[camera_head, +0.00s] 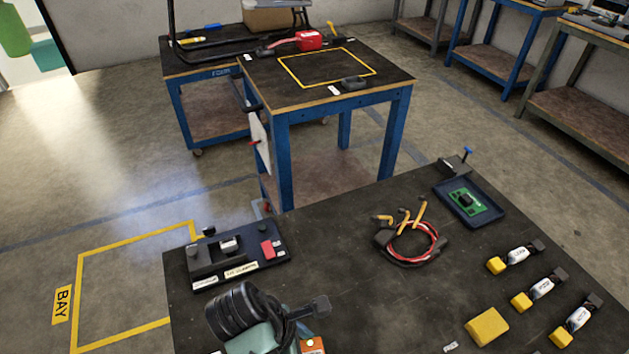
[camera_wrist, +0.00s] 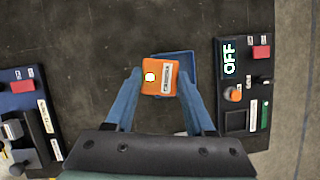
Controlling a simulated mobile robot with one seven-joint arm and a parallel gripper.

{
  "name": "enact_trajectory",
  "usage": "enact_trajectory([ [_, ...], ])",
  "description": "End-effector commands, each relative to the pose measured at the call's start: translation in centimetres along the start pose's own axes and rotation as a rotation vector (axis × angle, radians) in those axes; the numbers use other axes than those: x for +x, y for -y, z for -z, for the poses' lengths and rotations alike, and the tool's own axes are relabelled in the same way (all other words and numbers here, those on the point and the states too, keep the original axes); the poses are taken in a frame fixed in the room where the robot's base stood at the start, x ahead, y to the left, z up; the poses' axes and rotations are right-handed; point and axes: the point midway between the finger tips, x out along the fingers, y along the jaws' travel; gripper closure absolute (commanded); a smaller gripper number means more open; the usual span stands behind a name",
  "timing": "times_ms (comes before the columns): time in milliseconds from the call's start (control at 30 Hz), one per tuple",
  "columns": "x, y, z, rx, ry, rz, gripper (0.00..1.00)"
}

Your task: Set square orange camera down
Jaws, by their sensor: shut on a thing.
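The square orange camera (camera_wrist: 160,68) shows in the wrist view, with a pale round spot and a white label on its face. My gripper (camera_wrist: 158,84) has its two blue fingers closed on the camera's sides. A small blue tray (camera_wrist: 188,64) lies under or behind the camera; its rim shows at the top and right. I cannot tell how high the camera is above the tray. In the head view, only a bit of orange (camera_head: 312,346) shows at the bottom edge beside my arm; the fingers are hidden there.
A panel reading OFF (camera_wrist: 232,88) stands right of the tray. A fixture with a red block (camera_head: 267,248) stands at the table's left. A red cable coil (camera_head: 412,243), a tray with a green board (camera_head: 470,203), labelled cylinders (camera_head: 540,288) and a yellow block (camera_head: 487,327) lie rightward.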

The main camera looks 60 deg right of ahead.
Motion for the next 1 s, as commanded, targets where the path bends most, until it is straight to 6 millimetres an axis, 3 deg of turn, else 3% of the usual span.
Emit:
enact_trajectory([
  [100, 1.4, 2.3, 0.1, -0.099, 0.002, -0.036, 1.0],
  [300, 2.2, 3.8, 0.9, -0.183, 0.002, -0.074, 1.0],
  [600, 7.0, 4.0, 3.0, -0.191, 0.002, -0.077, 1.0],
  [767, 8.0, 3.9, 3.4, -0.19, 0.002, -0.079, 1.0],
  [1000, 10.9, 3.9, 4.6, -0.189, 0.003, -0.077, 1.0],
])
